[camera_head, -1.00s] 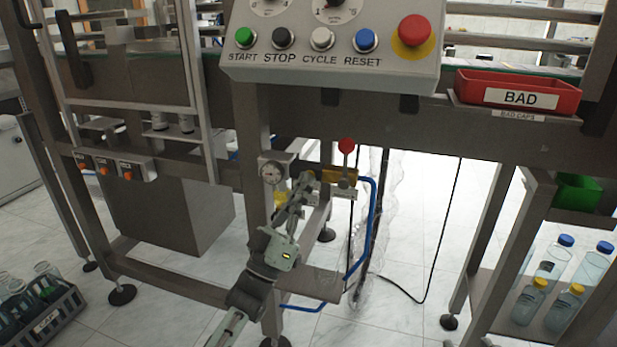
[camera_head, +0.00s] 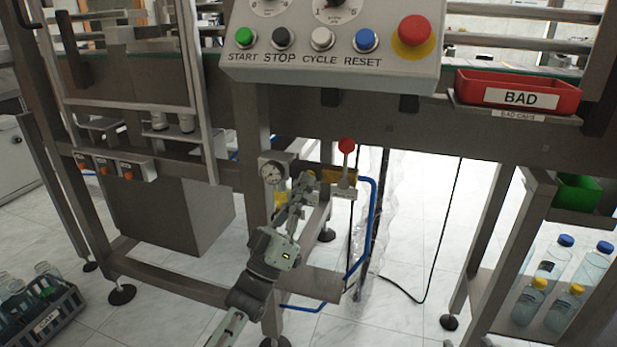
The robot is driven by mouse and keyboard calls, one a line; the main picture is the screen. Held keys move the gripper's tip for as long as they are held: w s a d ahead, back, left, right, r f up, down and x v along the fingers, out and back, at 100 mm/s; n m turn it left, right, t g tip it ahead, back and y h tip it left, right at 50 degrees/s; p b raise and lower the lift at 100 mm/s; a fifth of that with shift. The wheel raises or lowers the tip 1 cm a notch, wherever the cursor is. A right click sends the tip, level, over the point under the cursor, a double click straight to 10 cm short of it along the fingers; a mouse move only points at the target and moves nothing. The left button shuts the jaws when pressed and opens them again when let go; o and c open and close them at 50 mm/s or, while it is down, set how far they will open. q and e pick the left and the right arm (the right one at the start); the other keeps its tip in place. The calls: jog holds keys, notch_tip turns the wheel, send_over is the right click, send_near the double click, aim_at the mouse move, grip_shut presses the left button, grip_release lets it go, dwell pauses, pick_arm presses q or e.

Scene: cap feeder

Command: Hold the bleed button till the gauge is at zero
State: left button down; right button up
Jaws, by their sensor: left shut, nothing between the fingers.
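The round white gauge (camera_head: 271,172) sits on the frame post below the control panel. Its needle is too small to read surely. My left gripper (camera_head: 304,182) is shut and empty, just right of the gauge, at the yellow valve parts (camera_head: 340,174). The bleed button is not clearly seen; my gripper covers that spot, and I cannot tell whether the fingers press it. A lever with a red knob (camera_head: 346,146) stands upright right of the gripper. My right gripper is not in view.
A blue hose (camera_head: 371,215) loops down right of the valve. The control panel (camera_head: 330,72) with a red stop button (camera_head: 413,31) overhangs above. A red BAD bin (camera_head: 518,92) is at upper right. A crate of bottles (camera_head: 45,318) stands at lower left.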

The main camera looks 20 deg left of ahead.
pick_arm(q)
jog(key=shift+s+p, duration=0.4)
jog(key=shift+s, duration=0.4)
jog(key=s+p, duration=0.2)
jog(key=s, duration=0.3)
jog(key=shift+a, duration=0.1)
dwell(0.3)
